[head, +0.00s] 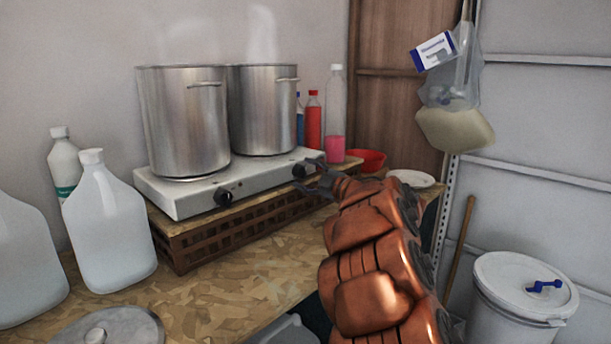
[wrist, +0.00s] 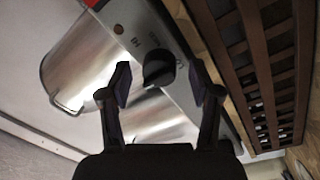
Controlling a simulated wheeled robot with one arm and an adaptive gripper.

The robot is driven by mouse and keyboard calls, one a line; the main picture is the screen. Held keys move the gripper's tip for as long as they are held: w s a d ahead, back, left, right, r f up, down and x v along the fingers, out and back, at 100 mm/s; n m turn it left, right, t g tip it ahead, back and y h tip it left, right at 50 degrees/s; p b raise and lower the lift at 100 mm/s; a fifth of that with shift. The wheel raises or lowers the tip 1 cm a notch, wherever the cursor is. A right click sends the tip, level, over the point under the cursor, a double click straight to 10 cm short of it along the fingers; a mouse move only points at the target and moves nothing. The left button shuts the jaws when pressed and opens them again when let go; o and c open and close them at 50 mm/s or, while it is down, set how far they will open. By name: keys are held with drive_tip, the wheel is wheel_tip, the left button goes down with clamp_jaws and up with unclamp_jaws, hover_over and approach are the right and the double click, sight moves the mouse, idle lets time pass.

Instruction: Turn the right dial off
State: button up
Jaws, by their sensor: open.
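A white double hot plate (head: 180,197) stands on a brown lattice crate, with two black dials on its front. The left dial (head: 223,197) is clear of my arm. The right dial (head: 299,171) is at the right end, beside my gripper (head: 313,181). In the wrist view, a black dial (wrist: 157,70) with printed marks around it shows between the fingertips of my gripper (wrist: 160,84). The fingers are apart, one on each side of it; I cannot tell whether they touch it. Two steel pots, the left pot (head: 183,120) and the right pot (head: 263,110), stand on the plate, with steam above.
The lattice crate (head: 215,233) sits on a chipboard bench (head: 215,290). White jugs (head: 110,225) stand at left. A red bottle (head: 313,122), a pink-filled bottle (head: 335,115) and a red bowl (head: 367,159) are behind the gripper. A white drum (head: 520,300) is at lower right.

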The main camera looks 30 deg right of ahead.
drive_tip(key=v, duration=1.1)
drive_tip(key=shift+s, duration=0.3)
drive_tip(key=shift+d, duration=0.15)
